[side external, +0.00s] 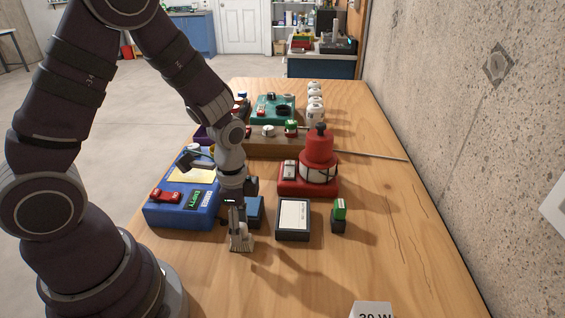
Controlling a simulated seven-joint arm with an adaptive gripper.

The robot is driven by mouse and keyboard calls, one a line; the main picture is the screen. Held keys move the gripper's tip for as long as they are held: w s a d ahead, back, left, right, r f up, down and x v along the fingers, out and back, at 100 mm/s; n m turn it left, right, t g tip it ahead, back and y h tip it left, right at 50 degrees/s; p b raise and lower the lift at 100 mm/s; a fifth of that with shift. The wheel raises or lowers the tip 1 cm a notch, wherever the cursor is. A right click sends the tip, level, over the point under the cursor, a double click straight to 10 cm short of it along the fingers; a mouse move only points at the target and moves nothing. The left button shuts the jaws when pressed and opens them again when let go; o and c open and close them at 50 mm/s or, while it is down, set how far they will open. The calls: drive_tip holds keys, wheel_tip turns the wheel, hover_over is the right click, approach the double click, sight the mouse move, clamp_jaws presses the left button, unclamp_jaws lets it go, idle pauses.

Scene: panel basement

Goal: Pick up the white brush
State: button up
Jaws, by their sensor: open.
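A small pale object with a bristle-like lower edge, which looks like the white brush (241,243), is at the near side of the wooden table. My gripper (238,226) points down right over it, with its fingers at the brush's upper part. The jaws are open. The fingers hide the top of the brush, and I cannot tell whether they touch it.
A blue control box (182,215) stands left of my gripper. A black-framed white panel (293,217) and a green-topped block (339,212) are to the right. A red device (320,150) stands behind. The table's right front is mostly clear.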

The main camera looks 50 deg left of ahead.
wheel_tip(320, 180, down, 2)
drive_tip(key=shift+f, duration=0.15)
drive_tip(key=shift+c, duration=0.2)
clamp_jaws()
